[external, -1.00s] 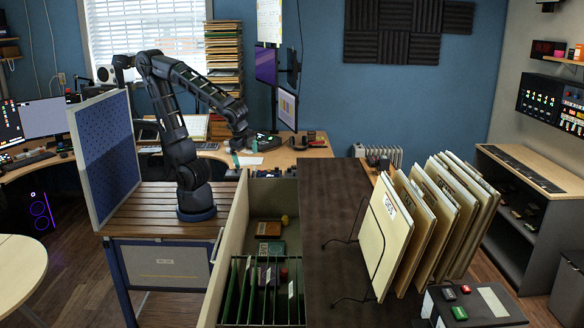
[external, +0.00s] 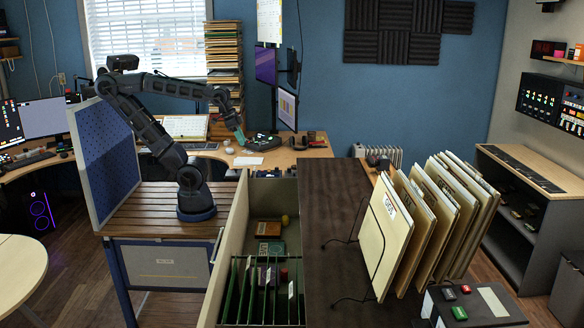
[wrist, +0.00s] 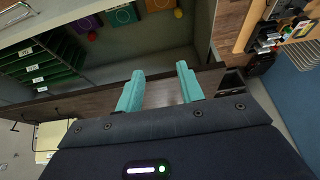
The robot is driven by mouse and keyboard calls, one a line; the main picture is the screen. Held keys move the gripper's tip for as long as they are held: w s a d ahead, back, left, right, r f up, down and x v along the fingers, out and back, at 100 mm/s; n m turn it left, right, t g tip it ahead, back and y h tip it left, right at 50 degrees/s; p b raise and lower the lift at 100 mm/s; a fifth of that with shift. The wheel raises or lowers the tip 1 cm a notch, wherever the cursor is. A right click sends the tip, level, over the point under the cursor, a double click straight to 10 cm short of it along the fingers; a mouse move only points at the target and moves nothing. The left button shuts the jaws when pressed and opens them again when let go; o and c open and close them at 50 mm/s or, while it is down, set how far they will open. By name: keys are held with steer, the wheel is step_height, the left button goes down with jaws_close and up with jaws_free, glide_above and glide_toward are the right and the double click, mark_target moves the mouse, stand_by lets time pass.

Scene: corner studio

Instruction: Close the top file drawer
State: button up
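The top file drawer (external: 237,235) stands pulled out in the external view, with its long beige panel on the left and its inside open to view. It holds green hanging files (external: 262,290), small flat boxes and a yellow ball. The drawer's inside also shows at the upper left of the wrist view (wrist: 150,50). My gripper (external: 240,136) is beyond the far end of the drawer, raised and apart from it. In the wrist view its two teal fingers (wrist: 160,90) are spread with nothing between them.
The dark cabinet top (external: 330,230) lies right of the drawer and carries a wire rack of record sleeves (external: 425,225). A desk (external: 290,152) with devices stands behind. A blue pegboard panel (external: 105,155) stands left of my arm.

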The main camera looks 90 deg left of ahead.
steer(key=shift+r, duration=0.2)
steer(key=c, duration=0.3)
step_height(320, 180, up, 5)
steer(key=shift+w+d, duration=0.1)
jaws_close()
steer(key=w+d+r+m+t+y, duration=0.1)
steer(key=w+d+m+t+y, duration=0.2)
steer(key=d+m, duration=1)
steer(key=w+d+m+y, duration=0.4)
steer(key=d+m, duration=0.5)
steer(key=d, duration=0.7)
steer(key=s+d+m+t+h, duration=0.1)
steer(key=s+d+m+t, duration=0.3)
steer(key=d, duration=0.5)
steer(key=s+d+m+t+h, duration=0.15)
steer(key=s+d+m, duration=0.25)
steer(key=s+d, duration=0.45)
steer(key=s+d+f+m+t+h, duration=0.1)
steer(key=s+d+m+t+h, duration=0.4)
steer(key=s+d, duration=0.75)
step_height(320, 180, down, 42)
steer(key=s+f+m, duration=0.1)
steer(key=w, duration=1.3)
steer(key=shift+w+r, duration=0.2)
steer(key=shift+w, duration=0.2)
